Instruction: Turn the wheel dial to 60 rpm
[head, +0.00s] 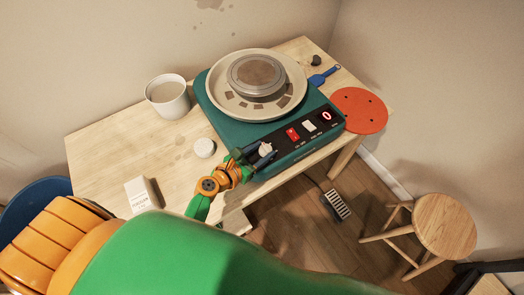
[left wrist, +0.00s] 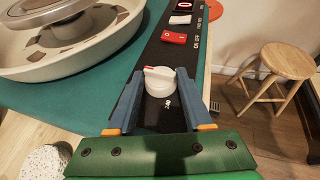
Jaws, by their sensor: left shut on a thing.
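The pottery wheel (head: 219,104) is a teal box with a round pan and a grey wheel head on top. My left gripper (left wrist: 163,78) is shut on the dial, one blue finger on each side. In the head view the dial (head: 265,149) is partly hidden by the left gripper (head: 254,156). The display (head: 326,115) glows red and seems to read 0. My right gripper is out of view.
A red rocker switch (head: 292,134) and a white switch (head: 309,125) sit along the panel. A stool (head: 444,225) stands at right.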

